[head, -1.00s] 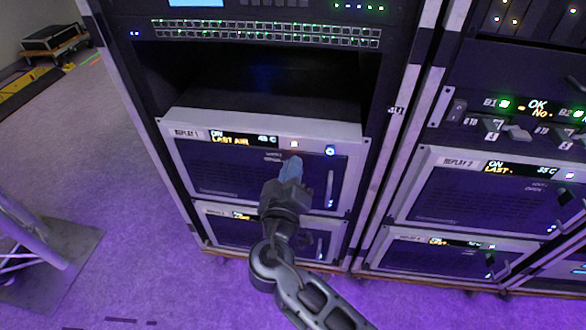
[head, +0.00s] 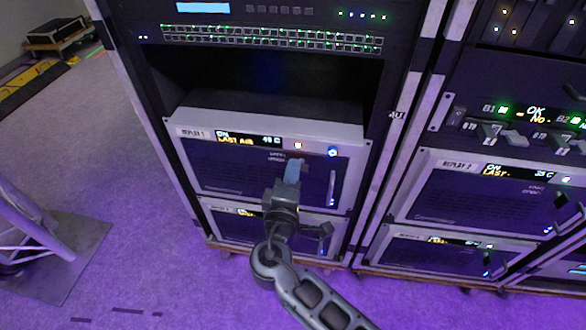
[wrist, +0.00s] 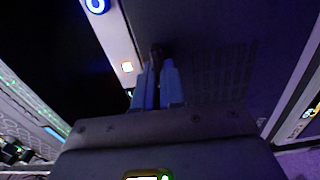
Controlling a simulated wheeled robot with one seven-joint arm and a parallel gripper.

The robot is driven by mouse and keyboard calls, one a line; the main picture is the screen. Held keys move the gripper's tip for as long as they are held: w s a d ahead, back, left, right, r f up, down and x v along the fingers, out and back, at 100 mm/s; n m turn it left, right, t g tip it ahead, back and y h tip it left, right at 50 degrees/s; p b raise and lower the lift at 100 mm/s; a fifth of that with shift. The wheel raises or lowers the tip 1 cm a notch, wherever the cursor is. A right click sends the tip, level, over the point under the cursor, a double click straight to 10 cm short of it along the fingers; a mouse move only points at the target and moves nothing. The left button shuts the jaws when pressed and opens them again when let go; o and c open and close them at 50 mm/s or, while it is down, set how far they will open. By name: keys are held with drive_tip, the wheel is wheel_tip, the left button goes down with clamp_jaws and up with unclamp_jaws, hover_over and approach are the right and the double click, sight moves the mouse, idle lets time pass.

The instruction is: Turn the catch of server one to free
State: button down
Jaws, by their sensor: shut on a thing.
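Server one is the unit labelled Replay 1 (head: 230,178) in the left rack, with a lit display reading ON, LAST AIR. My gripper (head: 294,168) is at the upper right of its dark front panel, below a lit amber square. In the wrist view my blue fingers (wrist: 157,82) are closed on a small dark catch (wrist: 156,52) standing out from the panel. In the head view the fingers hide the catch, and its angle cannot be read. Small lettering shows left of the fingertips, partly covered.
A blue ring button (head: 333,152) and a vertical handle (head: 332,188) sit right of my gripper. An open dark bay (head: 270,90) is above server one, and another unit (head: 235,225) is below. The right rack holds Replay 2 (head: 450,190).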

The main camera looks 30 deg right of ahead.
drive_tip(key=shift+f+n, duration=0.1)
drive_tip(key=shift+n, duration=0.2)
idle(0.4)
drive_tip(key=c, duration=1.2)
unclamp_jaws()
drive_tip(key=shift+c, duration=0.2)
drive_tip(key=v, duration=0.7)
drive_tip(key=shift+s+a, duration=0.25)
drive_tip(key=shift+s, duration=0.05)
